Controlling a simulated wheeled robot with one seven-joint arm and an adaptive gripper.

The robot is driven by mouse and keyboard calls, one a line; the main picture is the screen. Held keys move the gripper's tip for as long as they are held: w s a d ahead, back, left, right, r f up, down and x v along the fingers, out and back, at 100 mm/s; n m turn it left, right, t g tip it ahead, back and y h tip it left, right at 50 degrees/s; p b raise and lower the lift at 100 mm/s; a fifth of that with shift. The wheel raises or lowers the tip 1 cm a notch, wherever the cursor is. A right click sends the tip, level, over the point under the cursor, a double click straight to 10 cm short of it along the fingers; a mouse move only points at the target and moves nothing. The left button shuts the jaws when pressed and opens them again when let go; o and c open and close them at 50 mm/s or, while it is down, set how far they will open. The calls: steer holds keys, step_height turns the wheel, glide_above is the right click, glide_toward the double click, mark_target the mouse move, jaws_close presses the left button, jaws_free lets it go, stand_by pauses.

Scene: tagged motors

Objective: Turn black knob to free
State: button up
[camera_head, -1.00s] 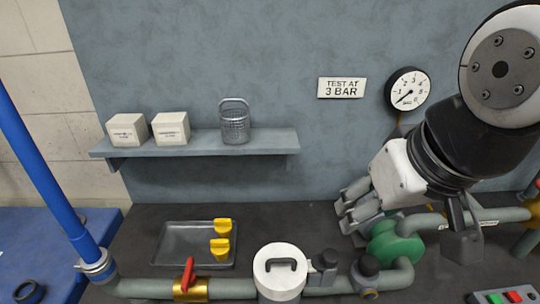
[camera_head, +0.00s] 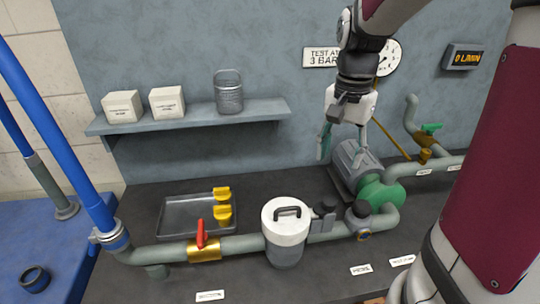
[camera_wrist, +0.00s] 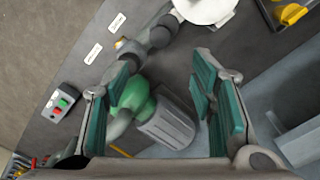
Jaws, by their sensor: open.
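A dark round knob-like fitting (camera_head: 361,210) sits on the grey pipe just left of the green pump head (camera_head: 383,192). Another dark fitting (camera_head: 323,212) stands beside the white-lidded canister; I cannot tell which of the two is the black knob. The pump's grey ribbed motor (camera_head: 352,166) lies against the green head. My gripper (camera_head: 342,150) is open, pointing down above the motor, apart from both dark fittings. In the wrist view, its green-padded fingers (camera_wrist: 160,85) spread around the view of the motor (camera_wrist: 170,123) and green head (camera_wrist: 133,93), with nothing held.
A white-lidded canister (camera_head: 285,225), a red-handled brass valve (camera_head: 203,240) and a tray (camera_head: 180,213) with yellow parts are at left. A wall shelf (camera_head: 190,118) is behind. A control box (camera_wrist: 61,102) with red and green buttons shows in the wrist view.

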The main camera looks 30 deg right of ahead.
mark_target(330, 200)
step_height(330, 200, down, 13)
steer(key=shift+f+b, duration=0.2)
steer(key=shift+b, duration=0.2)
steer(key=c, duration=1.2)
